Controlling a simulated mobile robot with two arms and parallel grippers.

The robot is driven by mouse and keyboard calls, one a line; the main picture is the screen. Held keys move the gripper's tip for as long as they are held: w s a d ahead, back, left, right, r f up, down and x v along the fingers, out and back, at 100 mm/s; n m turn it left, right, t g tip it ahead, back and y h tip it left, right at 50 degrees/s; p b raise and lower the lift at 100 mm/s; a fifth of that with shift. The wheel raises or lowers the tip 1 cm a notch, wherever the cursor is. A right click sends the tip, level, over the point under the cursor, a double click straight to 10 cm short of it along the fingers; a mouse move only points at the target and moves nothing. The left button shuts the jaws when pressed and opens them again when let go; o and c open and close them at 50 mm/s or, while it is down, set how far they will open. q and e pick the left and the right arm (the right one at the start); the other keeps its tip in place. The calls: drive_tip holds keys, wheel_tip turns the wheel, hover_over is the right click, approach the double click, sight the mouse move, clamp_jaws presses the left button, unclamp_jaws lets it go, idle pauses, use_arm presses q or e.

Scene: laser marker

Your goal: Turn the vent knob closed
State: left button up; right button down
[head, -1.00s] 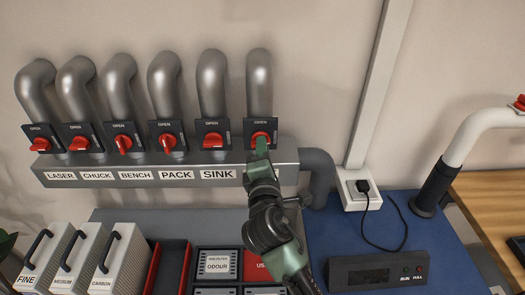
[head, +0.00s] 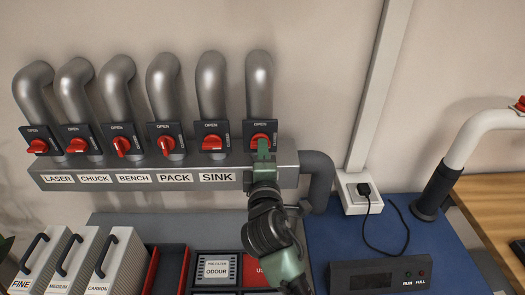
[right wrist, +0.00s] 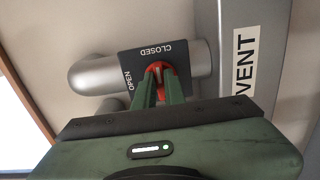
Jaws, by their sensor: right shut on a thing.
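The vent knob is red, on a dark plate (head: 252,130) at the right end of the row of pipes. In the right wrist view the red knob (right wrist: 160,70) sits between my fingers, on the plate marked OPEN and CLOSED (right wrist: 150,58). A VENT label (right wrist: 246,60) is beside it. My right gripper (head: 263,150) is shut on the knob; it also shows in the right wrist view (right wrist: 160,88). The fingers hide part of the knob, so I cannot tell its exact angle. My left gripper is not in view.
Several similar red knobs sit to the left, above labels including SINK (head: 217,177) and PACK (head: 176,177). A grey duct (head: 318,180) bends down at the right, near a socket with a plug (head: 358,190). Filter boxes (head: 85,262) stand below.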

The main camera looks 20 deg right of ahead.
drive_tip(key=shift+f, duration=0.1)
drive_tip(key=c, duration=1.5)
unclamp_jaws()
drive_tip(key=shift+s, duration=0.1)
drive_tip(key=b+v, duration=0.2)
drive_tip(key=v, duration=0.5)
drive_tip(key=shift+s+a, duration=0.1)
drive_tip(key=shift+s, duration=0.25)
